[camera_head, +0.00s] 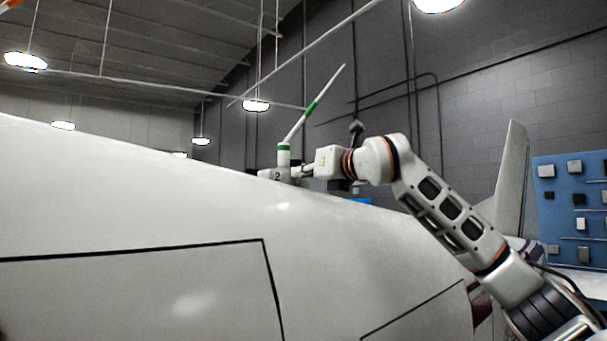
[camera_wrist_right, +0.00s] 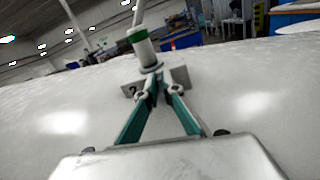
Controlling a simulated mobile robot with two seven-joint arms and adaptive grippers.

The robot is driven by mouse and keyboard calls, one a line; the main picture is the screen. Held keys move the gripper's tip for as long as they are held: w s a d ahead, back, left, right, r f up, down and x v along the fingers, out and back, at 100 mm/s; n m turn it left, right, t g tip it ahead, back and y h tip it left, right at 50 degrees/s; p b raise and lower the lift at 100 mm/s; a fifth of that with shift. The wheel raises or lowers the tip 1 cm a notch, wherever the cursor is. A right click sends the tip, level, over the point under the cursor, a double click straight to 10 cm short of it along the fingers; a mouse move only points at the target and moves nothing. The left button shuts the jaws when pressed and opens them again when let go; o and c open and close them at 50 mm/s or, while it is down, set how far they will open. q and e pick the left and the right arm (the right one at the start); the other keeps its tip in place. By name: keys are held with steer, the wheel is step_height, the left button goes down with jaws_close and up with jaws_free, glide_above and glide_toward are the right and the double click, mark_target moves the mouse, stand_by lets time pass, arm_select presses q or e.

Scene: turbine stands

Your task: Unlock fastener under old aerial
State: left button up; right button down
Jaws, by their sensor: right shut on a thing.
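The old aerial (camera_head: 284,155) is a white post with green bands, with a slanted rod above it, standing on the white curved fuselage (camera_head: 150,220). It also shows in the right wrist view (camera_wrist_right: 142,47). Its small grey base block (camera_wrist_right: 178,76) bears a dark mark. My right gripper (camera_head: 304,172) reaches in from the right, low beside the aerial. In the right wrist view its green-sided fingers (camera_wrist_right: 157,85) converge at the foot of the aerial, shut on the fastener there. The fastener is mostly hidden between the fingertips. My left gripper is not in view.
The fuselage top curves down to the right, with dark panel lines. A tail fin (camera_head: 513,175) rises at the right, before a blue board (camera_head: 565,215) with several small boxes. Ceiling lamps hang above. The air around the aerial is otherwise clear.

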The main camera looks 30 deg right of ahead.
steer(key=shift+n, duration=0.7)
steer(key=shift+a, duration=0.1)
steer(key=c, duration=2.2)
jaws_free()
steer(key=shift+s, duration=0.1)
steer(key=s, duration=0.4)
steer(key=s+d, duration=0.1)
steer(key=s, duration=0.6)
steer(key=shift+s+d, duration=0.35)
steer(key=shift+s, duration=0.05)
